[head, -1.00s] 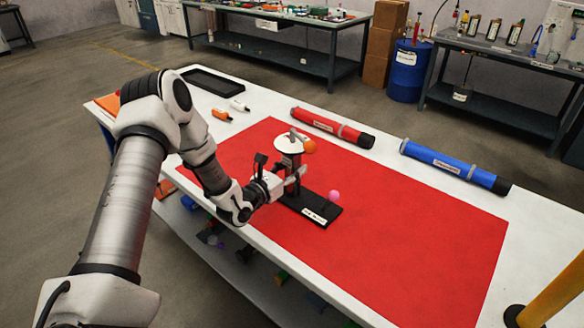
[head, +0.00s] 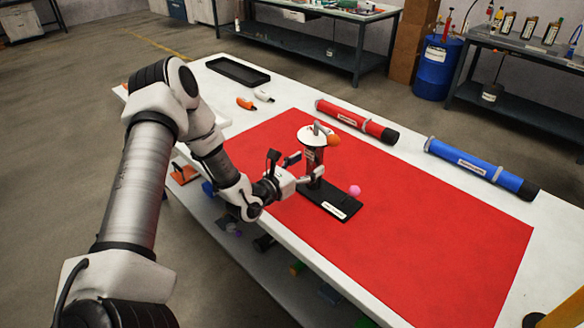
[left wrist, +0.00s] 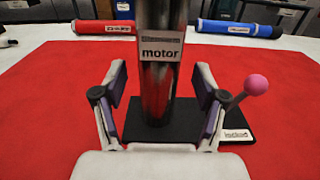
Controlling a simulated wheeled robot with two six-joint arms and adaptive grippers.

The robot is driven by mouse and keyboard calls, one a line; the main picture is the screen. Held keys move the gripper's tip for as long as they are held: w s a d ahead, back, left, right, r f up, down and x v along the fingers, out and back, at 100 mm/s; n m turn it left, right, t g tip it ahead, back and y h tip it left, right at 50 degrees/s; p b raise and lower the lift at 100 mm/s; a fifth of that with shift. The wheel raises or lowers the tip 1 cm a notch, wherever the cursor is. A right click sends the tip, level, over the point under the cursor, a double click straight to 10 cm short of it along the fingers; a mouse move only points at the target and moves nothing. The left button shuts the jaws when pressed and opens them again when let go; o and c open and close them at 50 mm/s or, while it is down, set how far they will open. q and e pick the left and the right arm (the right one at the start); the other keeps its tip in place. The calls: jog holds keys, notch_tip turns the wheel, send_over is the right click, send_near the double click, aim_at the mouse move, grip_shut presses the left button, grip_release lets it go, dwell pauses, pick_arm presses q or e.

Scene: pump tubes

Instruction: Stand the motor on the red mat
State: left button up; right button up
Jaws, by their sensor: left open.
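The motor (head: 314,160) is an upright metal cylinder with a white disc-like top and an orange end. It stands on a black base (head: 335,205) with a pink-knobbed lever, on the red mat (head: 430,240). In the left wrist view the motor (left wrist: 160,75) carries a "motor" label, and the base label appears to read "locked". My left gripper (head: 304,167) is open, low in front of the motor. In the left wrist view its fingers (left wrist: 160,88) are apart, one on each side of the cylinder, with gaps visible. My right gripper is out of view.
A red tube (head: 355,120) and a blue tube (head: 480,168) lie along the far table edge. A black tray (head: 238,70), an orange bottle (head: 245,103) and a white one (head: 264,95) are at the far left. The mat's right part is clear.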

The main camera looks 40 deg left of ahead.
pick_arm(q)
jog(key=s+p, duration=0.1)
jog(key=s, duration=0.8)
jog(key=shift+a, duration=0.35)
jog(key=shift+w, duration=0.1)
dwell(0.4)
